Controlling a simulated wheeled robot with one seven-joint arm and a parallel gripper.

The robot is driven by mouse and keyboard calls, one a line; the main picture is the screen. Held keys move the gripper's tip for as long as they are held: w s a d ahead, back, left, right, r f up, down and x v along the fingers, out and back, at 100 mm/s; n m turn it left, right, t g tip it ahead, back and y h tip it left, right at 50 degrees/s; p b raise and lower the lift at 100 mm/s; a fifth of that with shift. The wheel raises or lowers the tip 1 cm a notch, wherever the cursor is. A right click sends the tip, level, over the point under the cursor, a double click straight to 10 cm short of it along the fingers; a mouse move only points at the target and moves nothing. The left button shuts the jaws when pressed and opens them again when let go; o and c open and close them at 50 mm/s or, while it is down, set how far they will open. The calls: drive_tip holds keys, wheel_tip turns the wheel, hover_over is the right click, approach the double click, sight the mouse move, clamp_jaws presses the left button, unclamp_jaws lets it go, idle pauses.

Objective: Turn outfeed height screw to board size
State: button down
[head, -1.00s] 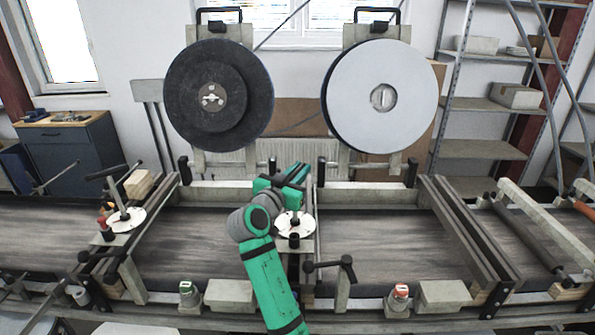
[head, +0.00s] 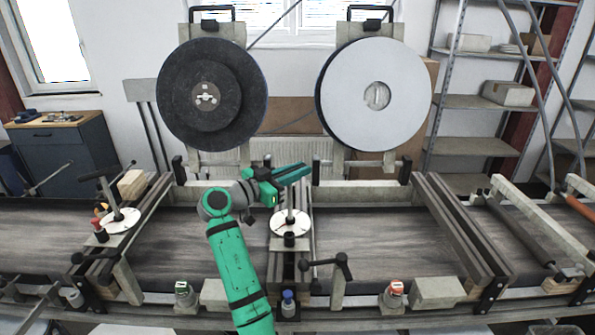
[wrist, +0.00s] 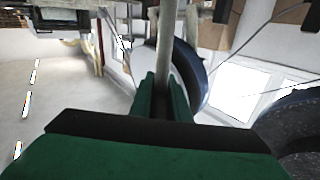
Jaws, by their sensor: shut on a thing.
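The middle height screw (head: 291,200) stands upright above a white round dial (head: 282,222) on the beam between the two belt stretches. My gripper (head: 297,174) is at the top of this screw, shut on its handle, and covers most of it. In the wrist view a grey bar (wrist: 167,40) runs between the fingers of my gripper (wrist: 163,88). The dial's marks are too small to read. A similar screw (head: 108,190) with a bare T-handle and its own white dial (head: 121,221) stands at the left.
Two large discs, one black (head: 211,96) and one white (head: 385,95), stand behind the belt (head: 375,240). A black clamp lever (head: 328,264) sits right of the middle dial. Small bottles with green (head: 182,288), blue (head: 288,303) and red (head: 394,292) tops line the front.

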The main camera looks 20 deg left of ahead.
drive_tip(key=shift+r, duration=0.2)
drive_tip(key=c, duration=1.7)
unclamp_jaws()
drive_tip(key=shift+w+d, duration=0.1)
drive_tip(key=shift+f, duration=0.1)
drive_tip(key=shift+s+a, duration=0.35)
drive_tip(key=shift+s, duration=0.05)
drive_tip(key=v, duration=1)
